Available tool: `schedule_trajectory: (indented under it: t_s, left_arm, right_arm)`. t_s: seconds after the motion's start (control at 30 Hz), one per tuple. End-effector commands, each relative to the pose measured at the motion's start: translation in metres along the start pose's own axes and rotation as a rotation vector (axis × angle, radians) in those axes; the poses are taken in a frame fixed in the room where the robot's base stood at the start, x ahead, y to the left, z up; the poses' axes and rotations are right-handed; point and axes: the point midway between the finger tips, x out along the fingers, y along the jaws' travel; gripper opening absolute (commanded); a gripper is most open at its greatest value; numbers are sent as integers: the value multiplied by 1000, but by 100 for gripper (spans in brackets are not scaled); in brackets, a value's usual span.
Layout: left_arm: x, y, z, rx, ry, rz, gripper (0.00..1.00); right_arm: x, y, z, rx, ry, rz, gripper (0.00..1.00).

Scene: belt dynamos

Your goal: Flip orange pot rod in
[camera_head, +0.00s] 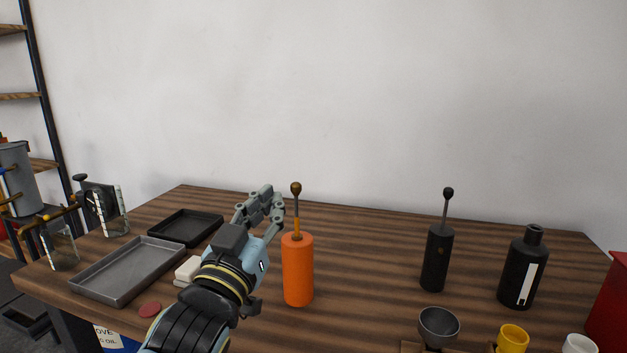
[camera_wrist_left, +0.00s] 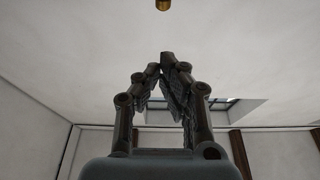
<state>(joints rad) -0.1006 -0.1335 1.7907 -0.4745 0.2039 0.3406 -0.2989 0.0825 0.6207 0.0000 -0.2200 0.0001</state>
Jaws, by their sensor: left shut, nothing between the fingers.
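The orange pot (camera_head: 298,272) stands upright on the wooden table, near the middle. Its rod (camera_head: 297,212) rises straight from the top, with an orange lower part and a dark brown ball on its upper end. My left gripper (camera_head: 277,200) is just left of the rod, at about its height, with a small gap in the picture. Its fingers are shut and empty. In the left wrist view the fingertips (camera_wrist_left: 165,62) meet, and a brass-brown ball end (camera_wrist_left: 163,5) shows at the top edge, beyond them. My right gripper is not in view.
A black pot with a rod (camera_head: 436,258) and a black bottle (camera_head: 522,268) stand to the right. A metal cup (camera_head: 438,325) and a yellow cup (camera_head: 512,339) are at the front. Grey (camera_head: 128,270) and black trays (camera_head: 186,228) lie left. Clear table lies between the pots.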

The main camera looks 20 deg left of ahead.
Motion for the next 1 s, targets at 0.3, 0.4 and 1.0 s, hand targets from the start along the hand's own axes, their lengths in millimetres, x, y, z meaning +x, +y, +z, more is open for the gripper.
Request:
schedule_trajectory:
  t_s: [0.3,0.4,1.0]
  left_arm:
    - [12,2,-17,-12,32,-7,0]
    - [12,2,-17,-12,32,-7,0]
    - [103,1,-20,-13,34,-7,0]
  right_arm:
    - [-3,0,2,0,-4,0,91]
    - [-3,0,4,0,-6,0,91]
    - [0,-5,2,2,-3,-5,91]
